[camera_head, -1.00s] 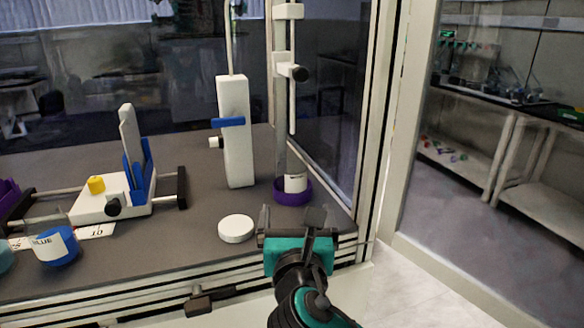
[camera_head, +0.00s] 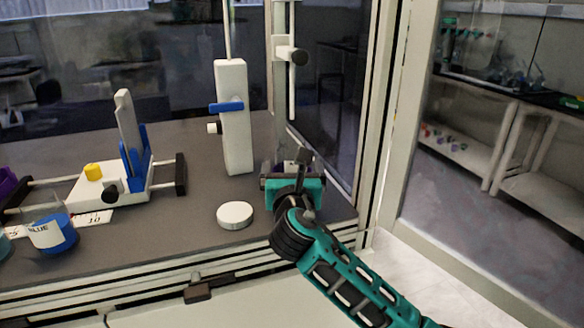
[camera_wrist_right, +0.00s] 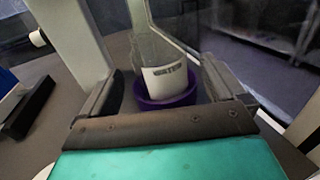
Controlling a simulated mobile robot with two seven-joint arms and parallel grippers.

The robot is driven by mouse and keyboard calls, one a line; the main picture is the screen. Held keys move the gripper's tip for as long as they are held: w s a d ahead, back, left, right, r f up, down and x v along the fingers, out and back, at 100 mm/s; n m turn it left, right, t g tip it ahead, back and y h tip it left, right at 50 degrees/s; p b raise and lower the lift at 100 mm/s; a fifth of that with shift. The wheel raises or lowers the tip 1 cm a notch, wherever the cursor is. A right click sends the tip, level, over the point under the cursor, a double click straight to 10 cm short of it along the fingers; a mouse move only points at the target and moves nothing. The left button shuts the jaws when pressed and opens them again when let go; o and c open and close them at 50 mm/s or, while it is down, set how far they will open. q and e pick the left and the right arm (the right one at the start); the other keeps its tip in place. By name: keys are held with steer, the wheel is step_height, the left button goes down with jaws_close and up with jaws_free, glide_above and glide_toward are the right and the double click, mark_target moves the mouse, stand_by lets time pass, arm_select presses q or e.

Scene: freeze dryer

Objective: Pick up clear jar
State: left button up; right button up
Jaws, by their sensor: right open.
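The clear jar (camera_wrist_right: 163,76) with a white label stands in a purple round base or holder (camera_wrist_right: 165,102) in the right wrist view. My right gripper (camera_wrist_right: 162,75) is open, with one finger on each side of the jar; I cannot tell whether either finger touches it. In the head view my right gripper (camera_head: 288,172) is over the jar's spot by the glass at the right back and hides most of the jar. My left gripper is not in view.
A white round lid (camera_head: 235,215) lies left of my right gripper. A tall white stand (camera_head: 234,120) with a blue clip rises behind it. A blue-bottomed labelled jar (camera_head: 52,233) and a slider device (camera_head: 100,190) are at left. The enclosure's frame post (camera_head: 375,150) is close on the right.

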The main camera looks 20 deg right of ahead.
steer(key=shift+w+d, duration=0.2)
steer(key=shift+w, duration=0.45)
steer(key=shift+c, duration=0.3)
steer(key=c, duration=1.1)
steer(key=shift+c, duration=0.2)
steer(key=shift+r, duration=0.15)
